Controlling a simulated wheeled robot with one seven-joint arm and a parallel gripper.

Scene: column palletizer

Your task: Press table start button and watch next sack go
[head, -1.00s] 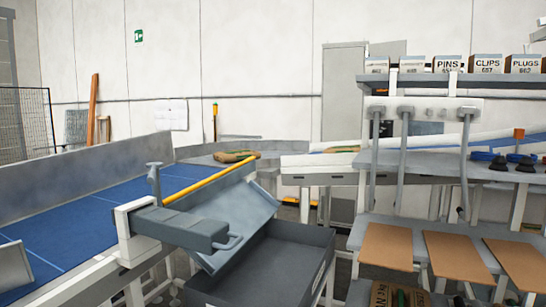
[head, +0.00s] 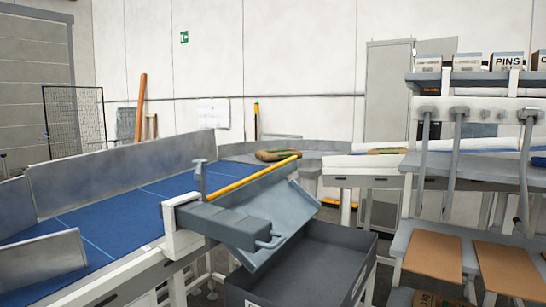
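In the head view, a brown sack (head: 279,155) with a green mark lies on the grey curved conveyor section (head: 240,149) at the back. A second sack (head: 386,151) lies further right, partly hidden behind a pale ledge. The blue belt table (head: 100,213) runs along the left. I cannot make out a start button. My gripper is not in view.
A grey pusher unit with a yellow bar (head: 256,177) stands at the belt's near side. A tilted grey chute (head: 265,217) leads to a dark bin (head: 300,268). Shelving with brown boards (head: 432,257) fills the right. A mesh panel (head: 75,119) stands back left.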

